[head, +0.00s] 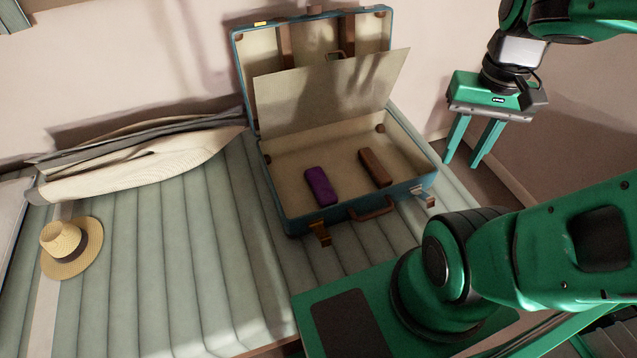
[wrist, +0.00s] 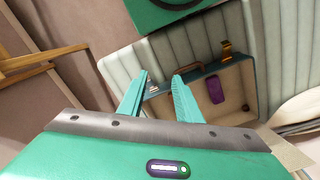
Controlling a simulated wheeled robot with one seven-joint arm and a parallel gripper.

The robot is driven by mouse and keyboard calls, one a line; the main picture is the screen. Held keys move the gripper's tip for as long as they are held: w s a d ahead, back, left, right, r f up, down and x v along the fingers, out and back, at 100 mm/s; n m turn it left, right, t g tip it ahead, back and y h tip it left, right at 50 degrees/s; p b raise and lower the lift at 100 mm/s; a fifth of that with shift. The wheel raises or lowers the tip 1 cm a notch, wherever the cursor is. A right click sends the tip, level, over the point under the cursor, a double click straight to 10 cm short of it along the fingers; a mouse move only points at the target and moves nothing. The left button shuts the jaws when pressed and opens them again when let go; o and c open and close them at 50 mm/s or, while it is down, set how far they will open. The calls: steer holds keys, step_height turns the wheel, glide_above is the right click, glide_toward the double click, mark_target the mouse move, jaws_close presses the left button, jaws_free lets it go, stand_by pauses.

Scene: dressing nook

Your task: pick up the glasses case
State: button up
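An open blue suitcase (head: 292,222) lies on the striped bench. Inside it are two small elongated cases, a purple one (head: 321,187) on the left and a brown one (head: 375,167) on the right. I cannot tell for certain which is the glasses case. My gripper (head: 460,164) is open and empty, raised to the right of the suitcase and apart from both cases. In the wrist view my gripper's fingers (wrist: 160,76) are spread, with the purple case (wrist: 215,90) beyond them to the right. The brown case is not clearly visible there, perhaps behind a finger.
The suitcase's raised lid (head: 238,80) and a tilted beige panel (head: 330,92) stand behind the cases. A straw hat (head: 72,248) and folded cloths (head: 140,160) lie on the bench (head: 180,270) at left. The bench between hat and suitcase is clear.

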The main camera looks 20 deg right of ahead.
steer(key=o, duration=0.8)
steer(key=shift+s+f, duration=0.1)
steer(key=shift+s, duration=0.25)
steer(key=shift+o, duration=1)
steer(key=shift+w, duration=0.4)
steer(key=w+f+n+h, duration=0.15)
steer(key=w+f, duration=0.25)
steer(key=w, duration=0.6)
steer(key=n+y, duration=0.1)
steer(key=n, duration=0.4)
glide_above(321, 183)
step_height(321, 183, down, 24)
steer(key=shift+s+f, duration=0.15)
steer(key=shift+f, duration=3.3)
